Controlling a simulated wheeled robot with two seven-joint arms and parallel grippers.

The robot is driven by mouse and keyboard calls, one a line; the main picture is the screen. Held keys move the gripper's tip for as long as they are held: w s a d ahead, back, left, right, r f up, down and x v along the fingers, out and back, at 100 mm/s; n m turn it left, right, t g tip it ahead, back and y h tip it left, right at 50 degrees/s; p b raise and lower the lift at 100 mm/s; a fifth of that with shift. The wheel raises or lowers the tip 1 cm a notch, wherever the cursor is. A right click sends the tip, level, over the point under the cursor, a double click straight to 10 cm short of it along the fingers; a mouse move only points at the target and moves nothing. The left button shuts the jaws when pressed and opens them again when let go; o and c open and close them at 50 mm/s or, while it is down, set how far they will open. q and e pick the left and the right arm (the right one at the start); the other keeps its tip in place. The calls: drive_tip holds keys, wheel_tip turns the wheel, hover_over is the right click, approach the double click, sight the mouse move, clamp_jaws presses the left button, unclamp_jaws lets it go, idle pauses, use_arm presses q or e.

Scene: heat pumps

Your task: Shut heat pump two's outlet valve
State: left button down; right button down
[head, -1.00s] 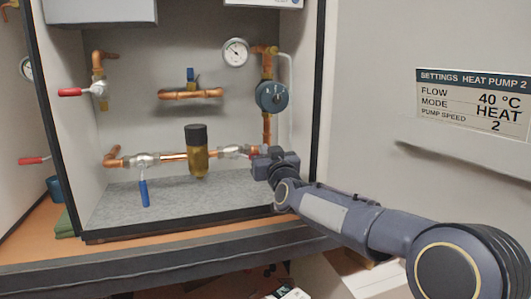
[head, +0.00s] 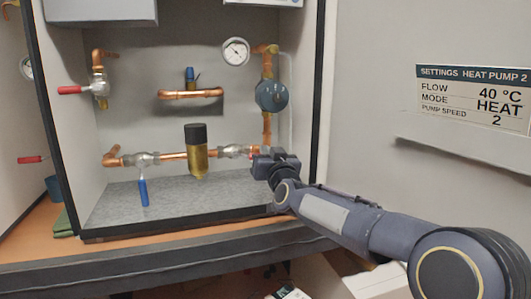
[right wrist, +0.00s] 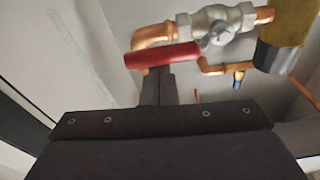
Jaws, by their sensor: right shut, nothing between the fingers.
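A valve (head: 235,151) sits on the lower copper pipe, right of a brass filter with a black cap (head: 196,152). Its red lever (right wrist: 162,55) shows in the right wrist view, lying roughly along the pipe just beyond the fingertips; the valve body (right wrist: 218,25) is to its right. In the head view my gripper hides most of this lever. My right gripper (head: 262,165) is shut and empty, its fingertips (right wrist: 158,88) close to the lever; I cannot tell whether they touch. No label marks this valve as the outlet. My left gripper is not in view.
A blue-lever valve (head: 143,160) is at lower left, its lever hanging down. A red-lever valve (head: 98,88) is at upper left. A round pump (head: 271,96) and gauge (head: 236,51) are above my gripper. The cabinet's right edge (head: 317,90) stands beside my arm.

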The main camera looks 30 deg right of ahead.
wheel_tip(320, 180, down, 4)
drive_tip(key=m+b, duration=0.1)
drive_tip(key=m, duration=0.1)
drive_tip(key=m+b, duration=0.2)
drive_tip(key=shift+r+m+h, duration=0.2)
drive_tip(key=shift+m+h, duration=0.2)
drive_tip(key=f+m, duration=0.1)
drive_tip(key=m+b, duration=0.1)
drive_tip(key=m, duration=0.1)
drive_tip(key=shift+w+a+f+g+h, duration=0.1)
drive_tip(key=shift+a+f+g+h, duration=0.2)
drive_tip(key=shift+a+f+g, duration=0.1)
drive_tip(key=shift+w+a+f+m+g+b, duration=0.15)
drive_tip(key=shift+a+f+m+b, duration=0.1)
drive_tip(key=shift+m, duration=0.45)
drive_tip(key=shift+s+a+f+m+g+b, duration=0.1)
drive_tip(key=shift+f+m+g, duration=0.1)
drive_tip(key=shift+m, duration=0.5)
